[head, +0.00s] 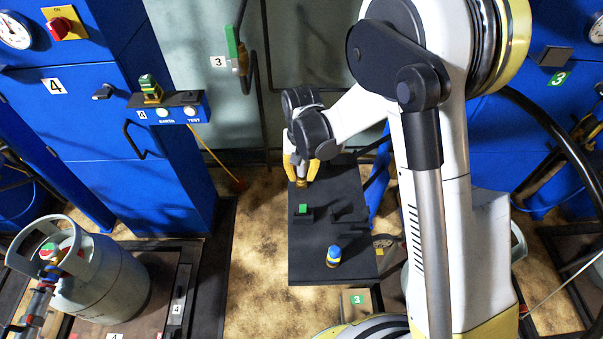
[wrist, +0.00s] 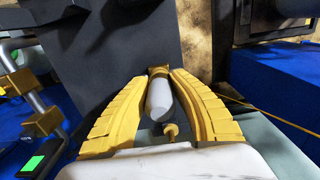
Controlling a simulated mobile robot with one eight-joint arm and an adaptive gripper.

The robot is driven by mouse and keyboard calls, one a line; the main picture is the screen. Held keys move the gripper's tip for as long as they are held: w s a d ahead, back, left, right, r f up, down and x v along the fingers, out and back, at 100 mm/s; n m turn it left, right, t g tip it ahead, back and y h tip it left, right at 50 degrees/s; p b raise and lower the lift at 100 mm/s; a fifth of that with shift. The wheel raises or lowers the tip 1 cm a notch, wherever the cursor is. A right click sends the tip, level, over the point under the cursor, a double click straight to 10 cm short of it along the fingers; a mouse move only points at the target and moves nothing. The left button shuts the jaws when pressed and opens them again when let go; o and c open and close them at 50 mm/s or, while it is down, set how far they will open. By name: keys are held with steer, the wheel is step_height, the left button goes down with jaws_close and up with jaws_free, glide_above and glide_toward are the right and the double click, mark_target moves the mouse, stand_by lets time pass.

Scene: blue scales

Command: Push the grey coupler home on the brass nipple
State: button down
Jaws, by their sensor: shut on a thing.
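My gripper (head: 302,180) is at the far left end of the dark bench, pointing down, with its yellow fingers close together. In the wrist view my gripper (wrist: 158,76) has both fingers curved in around the grey coupler (wrist: 158,100), a smooth light-grey cylinder, and is shut on it. A brass-coloured piece (wrist: 158,70) shows at the coupler's far end, between the fingertips. A small brass-coloured stub (wrist: 171,131) shows at its near end. I cannot tell whether the far piece is the nipple, or whether coupler and nipple touch. In the head view the fingers mostly hide the coupler.
The dark bench (head: 310,262) carries a green-topped block (head: 303,209), a black bracket (head: 345,214) and a blue-and-yellow capped piece (head: 334,256). A grey gas cylinder (head: 105,275) stands at left. A blue cabinet (head: 130,180) with a control box is behind it.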

steer(key=shift+f, duration=0.15)
steer(key=c, duration=1.2)
jaws_free()
steer(key=shift+o, duration=0.2)
step_height(320, 180, up, 12)
steer(key=shift+r, duration=0.1)
